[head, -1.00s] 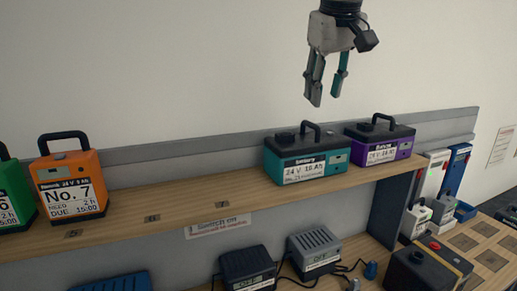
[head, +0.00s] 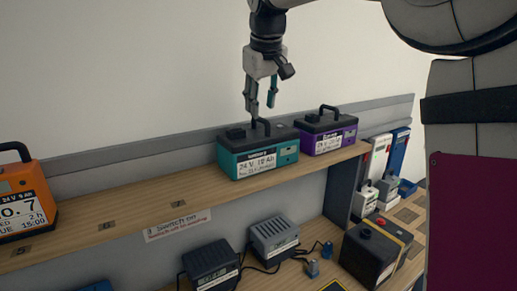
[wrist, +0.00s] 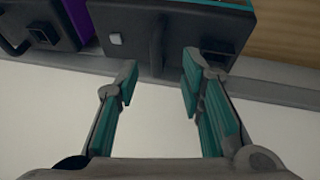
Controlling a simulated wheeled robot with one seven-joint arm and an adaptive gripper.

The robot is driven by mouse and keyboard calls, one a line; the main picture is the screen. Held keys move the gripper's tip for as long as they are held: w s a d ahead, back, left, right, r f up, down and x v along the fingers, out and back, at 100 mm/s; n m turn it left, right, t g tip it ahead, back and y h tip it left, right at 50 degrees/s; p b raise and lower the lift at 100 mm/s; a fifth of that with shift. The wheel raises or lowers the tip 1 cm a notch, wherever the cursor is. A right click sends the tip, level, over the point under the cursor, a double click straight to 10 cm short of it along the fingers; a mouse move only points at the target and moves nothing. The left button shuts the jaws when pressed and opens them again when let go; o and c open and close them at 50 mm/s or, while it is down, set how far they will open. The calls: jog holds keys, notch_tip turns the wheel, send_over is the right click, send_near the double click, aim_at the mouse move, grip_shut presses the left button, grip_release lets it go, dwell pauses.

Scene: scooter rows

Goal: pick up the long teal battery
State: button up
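The long teal battery (head: 256,156) stands upright on the wooden shelf in the head view, with a black top, a black handle and a white 24 V label. My gripper (head: 262,106) points down just above and behind the battery's handle, with its fingers apart. In the wrist view the open fingers (wrist: 157,76) have nothing between their pads. The battery's dark top (wrist: 185,25) lies just beyond the fingertips, and its handle (wrist: 157,45) shows between them. I cannot tell whether any finger touches the battery.
A purple battery (head: 331,135) stands close to the right of the teal one; it also shows in the wrist view (wrist: 84,18). An orange battery (head: 24,197) is at the far left. The shelf (head: 125,218) between is bare. Chargers (head: 272,238) sit below.

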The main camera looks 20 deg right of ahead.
aim_at(261, 118)
jog(key=shift+p+x, duration=0.6)
jog(key=shift+x, duration=1.95)
jog(key=shift+w+d, duration=0.1)
jog(key=shift+d, duration=0.1)
grip_shut()
jog(key=shift+r, duration=0.25)
